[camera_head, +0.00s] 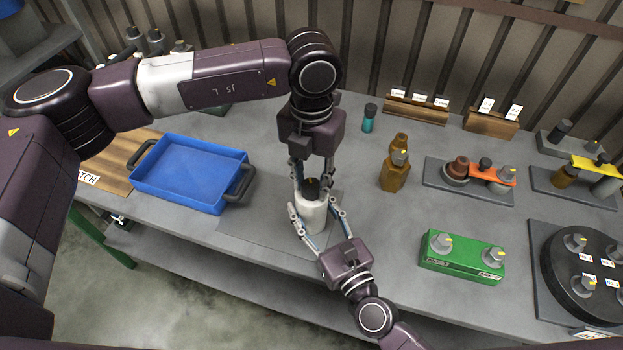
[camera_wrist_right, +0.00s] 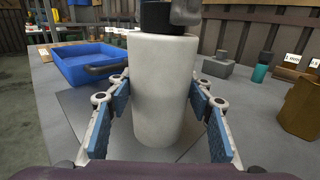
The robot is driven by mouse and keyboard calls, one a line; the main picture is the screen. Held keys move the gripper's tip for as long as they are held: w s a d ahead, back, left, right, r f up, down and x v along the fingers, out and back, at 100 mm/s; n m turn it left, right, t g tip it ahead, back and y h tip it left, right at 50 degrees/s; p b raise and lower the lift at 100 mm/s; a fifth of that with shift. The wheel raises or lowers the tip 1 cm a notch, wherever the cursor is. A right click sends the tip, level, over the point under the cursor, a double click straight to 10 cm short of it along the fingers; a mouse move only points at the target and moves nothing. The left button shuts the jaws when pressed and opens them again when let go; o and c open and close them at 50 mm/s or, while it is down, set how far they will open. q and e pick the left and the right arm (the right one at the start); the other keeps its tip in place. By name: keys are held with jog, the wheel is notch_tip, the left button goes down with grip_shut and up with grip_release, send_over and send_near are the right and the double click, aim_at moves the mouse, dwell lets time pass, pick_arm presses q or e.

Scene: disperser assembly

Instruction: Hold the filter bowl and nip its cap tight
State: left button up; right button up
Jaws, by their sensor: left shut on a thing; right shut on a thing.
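The white cylindrical filter bowl (camera_head: 313,214) stands upright on a grey mat at the middle of the bench. It fills the centre of the right wrist view (camera_wrist_right: 162,90). Its dark cap (camera_head: 311,188) sits on top and shows partly at the top edge of the right wrist view (camera_wrist_right: 156,16). My left gripper (camera_head: 313,183) points down from above and is shut on the cap. My right gripper (camera_head: 316,212) comes from the front and is shut on the bowl, one finger on each side. The cap's seam is too small to judge.
A blue tray (camera_head: 146,192) with dark handles stands to the left. An amber bottle (camera_head: 394,178), a teal vial (camera_head: 369,119) and a green block (camera_head: 446,261) are to the right. Fixtures and a black round carousel (camera_head: 556,290) fill the far right.

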aim_at(311, 185)
pick_arm(q)
jog(key=m, duration=1.1)
jog(key=shift+m, duration=0.3)
dwell(0.3)
jog(key=shift+w, duration=0.1)
jog(key=o, duration=1.2)
jog(key=shift+c, duration=0.2)
notch_tip(311, 185, up, 12)
